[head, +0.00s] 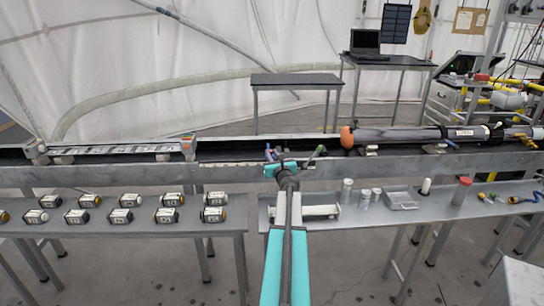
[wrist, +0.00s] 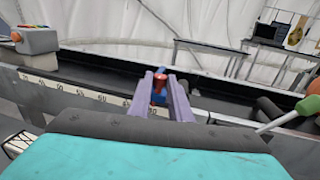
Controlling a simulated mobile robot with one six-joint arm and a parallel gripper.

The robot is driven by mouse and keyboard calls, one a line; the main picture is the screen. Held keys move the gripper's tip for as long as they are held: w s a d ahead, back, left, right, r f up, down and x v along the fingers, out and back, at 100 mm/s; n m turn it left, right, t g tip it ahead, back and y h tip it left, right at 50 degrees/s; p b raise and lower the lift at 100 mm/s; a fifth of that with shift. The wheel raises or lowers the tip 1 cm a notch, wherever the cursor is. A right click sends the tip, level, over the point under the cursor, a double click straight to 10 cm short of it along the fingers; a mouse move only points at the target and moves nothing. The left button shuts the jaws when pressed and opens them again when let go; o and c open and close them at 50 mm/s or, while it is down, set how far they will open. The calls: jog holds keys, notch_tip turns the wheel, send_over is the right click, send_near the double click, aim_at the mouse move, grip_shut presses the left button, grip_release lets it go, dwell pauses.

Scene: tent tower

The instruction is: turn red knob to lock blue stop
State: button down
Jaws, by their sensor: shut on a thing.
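The red knob (wrist: 160,78) shows in the wrist view between the tips of my gripper (wrist: 161,84). The blue stop (wrist: 158,98) sits directly below the knob, partly hidden by the purple-grey fingers. My gripper is shut on the red knob, above the rail with the number scale (wrist: 75,95). In the head view my gripper (head: 287,156) reaches the rail near the middle of the picture. The knob and stop are too small and covered there to make out clearly. The knob's turn angle cannot be told.
A dark tube with an orange nose (head: 347,137) lies on the rail to the right. A ladder-like frame (head: 115,150) with a control box lies to the left. A green-handled tool (wrist: 285,120) stands close right of my gripper. Benches with small parts stand in front.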

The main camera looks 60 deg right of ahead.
jog(key=shift+w+f+m+g+h+b, duration=0.15)
jog(key=shift+m+g+h+b, duration=0.85)
jog(key=shift+b, duration=1.85)
jog(key=m+g+h+b, duration=0.1)
jog(key=b, duration=0.2)
jog(key=m+g+h+b, duration=0.1)
jog(key=g+b, duration=0.1)
jog(key=b, duration=0.2)
jog(key=shift+w+a, duration=0.15)
jog(key=shift+w, duration=0.1)
jog(key=m+g+b, duration=0.1)
jog(key=g+h+b, duration=0.1)
jog(key=b, duration=0.1)
jog(key=shift+w+a+m+g, duration=0.1)
jog(key=shift+w+m+g, duration=0.1)
jog(key=shift+m+g, duration=0.15)
jog(key=shift+w+a+r+m+g+h+b, duration=0.1)
jog(key=shift+m+g+h+b, duration=0.05)
jog(key=shift+m+g+b, duration=0.45)
jog(key=shift+r+m+g+h+b, duration=0.15)
jog(key=shift+m+g+b, duration=0.25)
jog(key=shift+g, duration=0.35)
jog(key=shift+f, duration=0.1)
jog(key=c, duration=1.6)
grip_release()
jog(key=shift+c, duration=0.2)
jog(key=shift+a, duration=0.15)
